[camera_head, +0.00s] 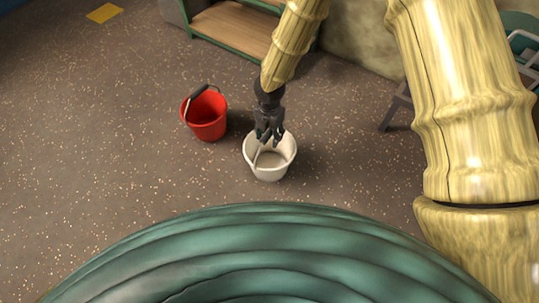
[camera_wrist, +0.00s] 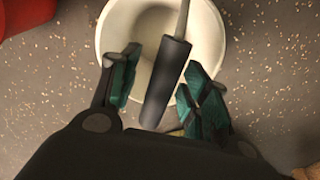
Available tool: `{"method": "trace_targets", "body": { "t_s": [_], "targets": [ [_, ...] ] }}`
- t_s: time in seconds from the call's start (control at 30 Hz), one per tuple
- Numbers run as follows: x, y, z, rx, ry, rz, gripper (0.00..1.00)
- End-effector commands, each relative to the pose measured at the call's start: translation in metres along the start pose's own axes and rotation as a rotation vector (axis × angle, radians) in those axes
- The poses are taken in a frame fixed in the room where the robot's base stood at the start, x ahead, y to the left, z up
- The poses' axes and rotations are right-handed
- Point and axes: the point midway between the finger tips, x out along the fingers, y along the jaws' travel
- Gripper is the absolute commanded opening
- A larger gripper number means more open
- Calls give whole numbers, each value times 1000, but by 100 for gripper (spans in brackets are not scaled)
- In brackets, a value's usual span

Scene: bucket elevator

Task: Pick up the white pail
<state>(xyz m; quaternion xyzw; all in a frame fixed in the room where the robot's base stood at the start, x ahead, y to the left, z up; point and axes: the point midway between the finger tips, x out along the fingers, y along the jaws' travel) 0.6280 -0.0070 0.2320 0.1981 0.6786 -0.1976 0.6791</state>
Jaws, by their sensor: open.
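The white pail (camera_head: 269,168) stands upright on the speckled floor near the middle of the head view. It also shows at the top of the wrist view (camera_wrist: 215,45). Its dark handle grip (camera_wrist: 166,82) lies between the two fingers of my gripper (camera_wrist: 152,90) in the wrist view. The fingers are apart, one on each side of the grip, and do not appear closed on it. In the head view my gripper (camera_head: 268,135) is over the far rim of the pail and hides part of it.
A red bucket (camera_head: 206,118) with a dark handle grip stands to the left of the pail, and its edge shows at the wrist view's top left. A wooden shelf (camera_head: 233,30) with a green frame stands behind. Grey metal legs (camera_head: 397,103) stand to the right.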

Motion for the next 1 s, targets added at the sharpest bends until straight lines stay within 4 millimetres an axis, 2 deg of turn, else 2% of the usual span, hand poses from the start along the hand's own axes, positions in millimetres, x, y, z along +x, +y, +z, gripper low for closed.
{"method": "trace_targets", "body": {
  "t_s": [0.13,0.3,0.4,1.0],
  "targets": [
    [0,0,0,0,0,0,44],
    [0,0,0,0,0,0,14],
    [0,0,0,0,0,0,0],
    [-1,0,0,0,-1,0,0]
  ]
}}
